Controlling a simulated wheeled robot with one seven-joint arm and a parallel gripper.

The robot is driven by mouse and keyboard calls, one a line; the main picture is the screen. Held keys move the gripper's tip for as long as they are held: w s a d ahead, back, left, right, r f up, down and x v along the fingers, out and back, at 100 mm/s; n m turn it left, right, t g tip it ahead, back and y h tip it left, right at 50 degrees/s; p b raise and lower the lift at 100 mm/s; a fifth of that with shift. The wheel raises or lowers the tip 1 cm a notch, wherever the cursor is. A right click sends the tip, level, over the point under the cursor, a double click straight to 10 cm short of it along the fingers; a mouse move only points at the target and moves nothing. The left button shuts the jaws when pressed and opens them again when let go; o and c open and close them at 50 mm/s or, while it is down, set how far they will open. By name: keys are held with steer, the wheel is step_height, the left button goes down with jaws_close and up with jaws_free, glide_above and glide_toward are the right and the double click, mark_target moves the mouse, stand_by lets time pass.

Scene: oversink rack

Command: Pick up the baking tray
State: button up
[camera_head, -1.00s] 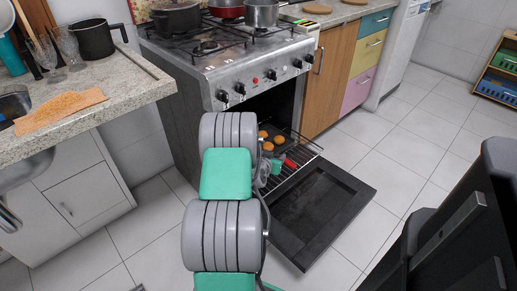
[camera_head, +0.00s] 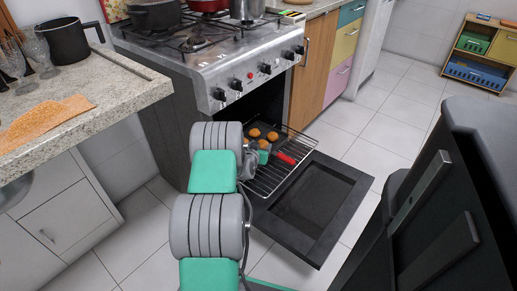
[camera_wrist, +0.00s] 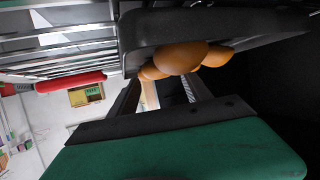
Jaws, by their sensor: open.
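The dark baking tray (camera_head: 272,146) bears several round orange-brown buns (camera_head: 272,135) and sits on the wire rack at the open oven's mouth. In the wrist view the tray (camera_wrist: 210,28) fills the top, and its buns (camera_wrist: 180,57) show just below it. My gripper (camera_wrist: 163,82) is open, with its dark fingers spread and the buns showing beyond and between them. It is close to the tray, but I cannot tell whether the fingers touch it. In the head view my arm partly hides the tray's left side and my gripper.
The oven door (camera_head: 315,205) is lowered in front of the rack (camera_head: 268,182). A red handle-like piece (camera_head: 285,158) lies at the tray's right; it also shows in the wrist view (camera_wrist: 70,82). The counter (camera_head: 125,88) stands left.

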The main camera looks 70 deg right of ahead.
steer(key=shift+s+d+f, duration=0.1)
steer(key=shift+d, duration=0.35)
jaws_close()
stand_by(0.5)
steer(key=shift+r, duration=0.2)
